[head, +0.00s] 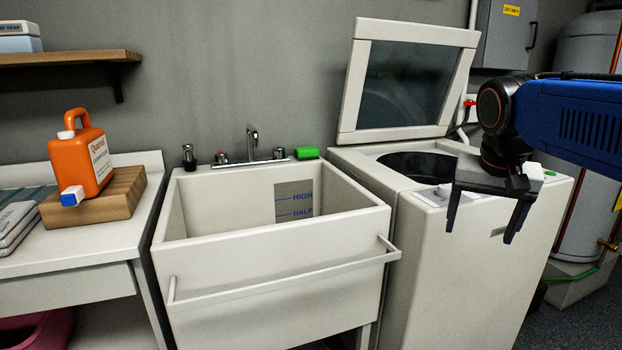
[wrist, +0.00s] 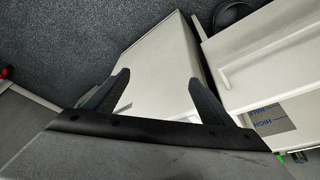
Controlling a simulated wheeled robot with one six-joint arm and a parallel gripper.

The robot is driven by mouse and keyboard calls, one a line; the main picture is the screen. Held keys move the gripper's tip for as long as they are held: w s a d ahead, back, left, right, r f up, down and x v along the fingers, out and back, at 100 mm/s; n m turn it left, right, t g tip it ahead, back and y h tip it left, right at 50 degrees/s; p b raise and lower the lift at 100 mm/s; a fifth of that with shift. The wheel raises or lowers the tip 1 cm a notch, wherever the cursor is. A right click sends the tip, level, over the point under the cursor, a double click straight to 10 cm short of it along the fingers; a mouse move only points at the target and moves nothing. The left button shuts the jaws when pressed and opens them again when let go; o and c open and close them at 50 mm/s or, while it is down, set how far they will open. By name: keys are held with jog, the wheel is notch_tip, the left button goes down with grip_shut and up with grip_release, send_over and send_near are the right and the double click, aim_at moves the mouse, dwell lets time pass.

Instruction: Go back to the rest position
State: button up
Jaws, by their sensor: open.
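My gripper (head: 481,216) is open and empty. In the head view it hangs at the right, with its fingers pointing down in front of the washing machine (head: 450,270). The blue arm comes in from the right edge. In the wrist view, both fingers of my gripper (wrist: 160,100) are spread apart with nothing between them. The washing machine (wrist: 165,75) lies beyond them there.
The washer's lid (head: 406,80) stands open. A utility sink (head: 280,260) with a front rail is left of the washer, with a green block (head: 307,152) on its back edge. An orange jug (head: 82,155) stands on a wooden block (head: 105,200) on the left counter. Dark floor (wrist: 70,50) is clear.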

jog(key=s+a+f+n, duration=0.2)
jog(key=s+f, duration=0.5)
jog(key=f, duration=0.2)
jog(key=s+a+f+n+t+y, duration=0.1)
jog(key=s+a+f+n, duration=0.1)
jog(key=s+f, duration=0.6)
jog(key=shift+f+n+y, duration=0.3)
jog(key=shift+f+n, duration=0.3)
jog(key=shift+f, duration=0.3)
jog(key=shift+c, duration=0.6)
